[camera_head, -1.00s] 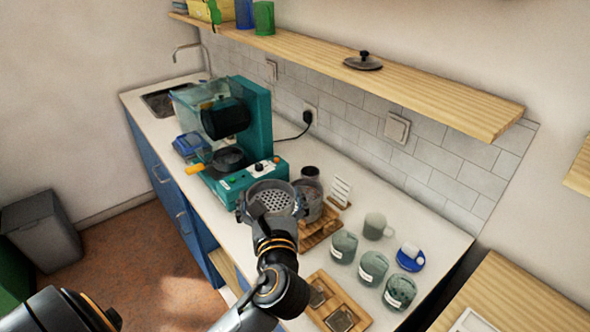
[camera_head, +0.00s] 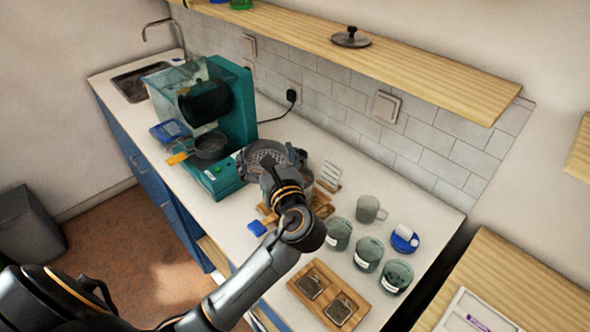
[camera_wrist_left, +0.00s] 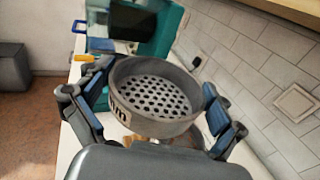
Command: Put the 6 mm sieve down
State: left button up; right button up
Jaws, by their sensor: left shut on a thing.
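The sieve (camera_head: 268,153) is a grey round pan with a perforated floor. It is held level above the counter, in front of the tiled wall. In the left wrist view the sieve (camera_wrist_left: 155,96) fills the middle, with part of a dark label on its wall. My left gripper (camera_head: 270,163) is shut on it; in the wrist view its fingers (camera_wrist_left: 148,108) sit on both sides of the rim. A wooden stand (camera_head: 318,203) is partly hidden under the sieve and my wrist. Whether the sieve touches anything below cannot be told. My right gripper is not in view.
A teal machine (camera_head: 233,105) stands left of the sieve. A wooden tray (camera_head: 322,272) lies in front. A shelf (camera_head: 420,75) overhangs the back.

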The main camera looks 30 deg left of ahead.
aim_at(279, 148)
pick_arm(q)
jog(key=w, duration=0.1)
jog(key=w+d+f, duration=0.1)
jog(key=w, duration=0.2)
jog(key=shift+d+f+p, duration=0.2)
jog(key=shift+d+p, duration=0.1)
jog(key=w+f, duration=0.1)
jog(key=f, duration=0.1)
jog(key=w+d+f, duration=0.1)
jog(key=w+f, duration=0.1)
jog(key=shift+w+f, duration=0.2)
jog(key=shift+f, duration=0.2)
jog(key=shift+w+d+f, duration=0.2)
jog(key=shift+w+f, duration=0.05)
jog(key=shift+f, duration=0.15)
jog(key=shift+w+f+p, duration=0.25)
jog(key=shift+f+p, duration=0.85)
jog(key=shift+f, duration=0.5)
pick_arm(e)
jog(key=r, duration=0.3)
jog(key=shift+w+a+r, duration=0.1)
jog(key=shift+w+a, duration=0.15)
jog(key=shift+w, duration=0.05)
pick_arm(q)
jog(key=shift+f, duration=0.1)
jog(key=o, duration=0.8)
